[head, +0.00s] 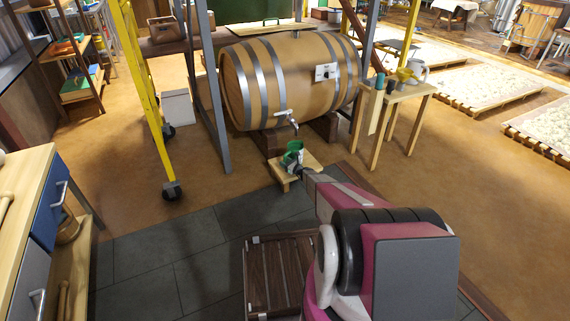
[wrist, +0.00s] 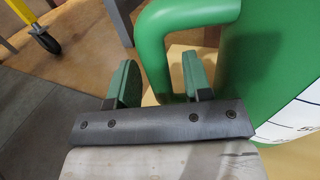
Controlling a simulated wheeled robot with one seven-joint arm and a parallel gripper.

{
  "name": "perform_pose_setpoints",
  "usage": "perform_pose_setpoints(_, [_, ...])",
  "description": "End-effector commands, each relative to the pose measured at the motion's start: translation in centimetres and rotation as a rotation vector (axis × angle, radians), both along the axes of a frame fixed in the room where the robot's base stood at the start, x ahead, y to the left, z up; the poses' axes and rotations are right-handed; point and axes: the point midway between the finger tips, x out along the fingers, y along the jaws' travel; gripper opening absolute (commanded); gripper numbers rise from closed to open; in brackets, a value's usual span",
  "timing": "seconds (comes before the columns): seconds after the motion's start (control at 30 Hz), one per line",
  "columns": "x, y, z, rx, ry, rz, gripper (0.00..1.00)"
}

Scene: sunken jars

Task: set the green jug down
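The green jug (head: 295,147) is on or just over a small low wooden stool (head: 312,165), below the barrel's tap. In the head view my gripper and arm hide part of it, and I cannot see its base. In the wrist view the jug (wrist: 262,55) fills the right side, with a white scale on its wall. Its green handle (wrist: 153,45) passes between my gripper's two fingers (wrist: 158,72). The fingers are apart, with a visible gap beside the handle, so my gripper is open around it. It also shows in the head view (head: 292,165).
A large wooden barrel (head: 290,82) with a tap (head: 291,119) stands just behind the stool. A small side table (head: 408,92) with cups is to the right. A yellow ladder (head: 140,75) stands left. A dark slatted crate (head: 278,275) is near my arm. Open floor lies right.

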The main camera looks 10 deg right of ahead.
Motion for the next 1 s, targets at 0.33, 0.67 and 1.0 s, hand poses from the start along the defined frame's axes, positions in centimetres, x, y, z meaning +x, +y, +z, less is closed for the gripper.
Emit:
perform_pose_setpoints(0.33, [-2.4,-1.9,0.4,0.0,0.001,-0.002,0.46])
perform_pose_setpoints(0.67, [-7.3,-6.0,0.4,0.001,0.001,-0.001,0.46])
perform_pose_setpoints(1.0, [-9.7,-7.2,1.1,-0.022,-0.007,0.017,0.46])
